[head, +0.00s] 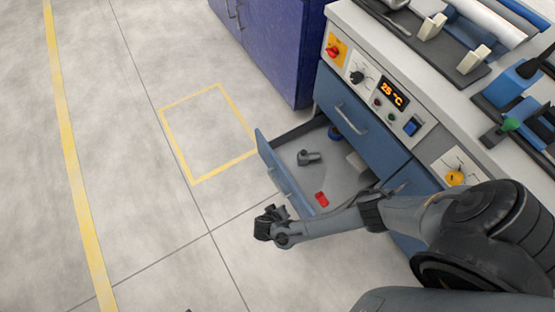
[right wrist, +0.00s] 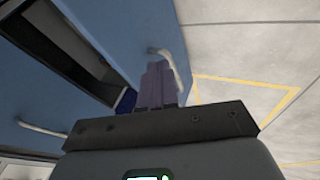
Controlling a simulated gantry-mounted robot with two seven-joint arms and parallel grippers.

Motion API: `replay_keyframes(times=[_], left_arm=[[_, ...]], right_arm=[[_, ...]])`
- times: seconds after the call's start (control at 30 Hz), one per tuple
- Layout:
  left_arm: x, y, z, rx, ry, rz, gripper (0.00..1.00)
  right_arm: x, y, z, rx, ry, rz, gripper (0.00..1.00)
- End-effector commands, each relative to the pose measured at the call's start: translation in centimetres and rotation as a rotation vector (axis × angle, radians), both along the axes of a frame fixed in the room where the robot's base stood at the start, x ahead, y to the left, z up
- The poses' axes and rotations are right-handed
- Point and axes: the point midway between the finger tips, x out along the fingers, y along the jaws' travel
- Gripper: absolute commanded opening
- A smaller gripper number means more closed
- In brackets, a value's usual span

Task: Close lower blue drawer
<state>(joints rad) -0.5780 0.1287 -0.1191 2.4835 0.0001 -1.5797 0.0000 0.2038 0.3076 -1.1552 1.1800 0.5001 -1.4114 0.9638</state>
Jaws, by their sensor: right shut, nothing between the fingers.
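The lower blue drawer (head: 284,178) is pulled out from the cabinet in the head view. Its grey inside shows a grey pipe fitting (head: 309,158), a red piece (head: 321,199) and a blue piece near the back. My right gripper (head: 266,222) is outside the drawer, near its front panel. In the right wrist view its fingers (right wrist: 157,86) are shut and empty, pointing at the blue drawer front (right wrist: 125,28). Their tips overlap the drawer's pale handle (right wrist: 178,68); I cannot tell whether they touch it. My left gripper is not in view.
The closed upper blue drawer (head: 362,118) has a pale handle and sits under a control panel (head: 390,95). The worktop above carries tools and pipes. A dark blue cabinet (head: 275,45) stands behind. The floor left of the drawer is clear, with a yellow-marked square (head: 208,130).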

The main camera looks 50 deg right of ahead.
Motion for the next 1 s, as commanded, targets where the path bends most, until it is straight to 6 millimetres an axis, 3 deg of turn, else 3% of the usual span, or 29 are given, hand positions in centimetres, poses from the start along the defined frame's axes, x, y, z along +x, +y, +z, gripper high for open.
replay_keyframes(times=[0.03, 0.1, 0.27, 0.47, 0.9, 1.0], left_arm=[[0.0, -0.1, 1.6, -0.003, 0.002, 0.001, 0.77], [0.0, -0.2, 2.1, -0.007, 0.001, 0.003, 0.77], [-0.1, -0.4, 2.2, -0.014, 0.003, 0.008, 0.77], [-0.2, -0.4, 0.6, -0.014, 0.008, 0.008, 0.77], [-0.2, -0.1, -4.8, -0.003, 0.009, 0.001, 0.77], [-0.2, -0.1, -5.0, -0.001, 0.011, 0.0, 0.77]], right_arm=[[2.5, -0.3, 2.8, -0.015, -0.036, 0.018, 0.0], [4.7, -0.4, 4.5, -0.022, -0.068, 0.028, 0.0], [7.3, -0.7, 6.1, -0.023, -0.108, 0.026, 0.0], [8.1, -1.7, 4.4, -0.023, -0.112, 0.024, 0.0], [10.0, -6.0, -2.0, -0.022, -0.112, 0.024, 0.0], [9.7, -7.5, -1.7, -0.021, -0.112, 0.024, 0.0]])
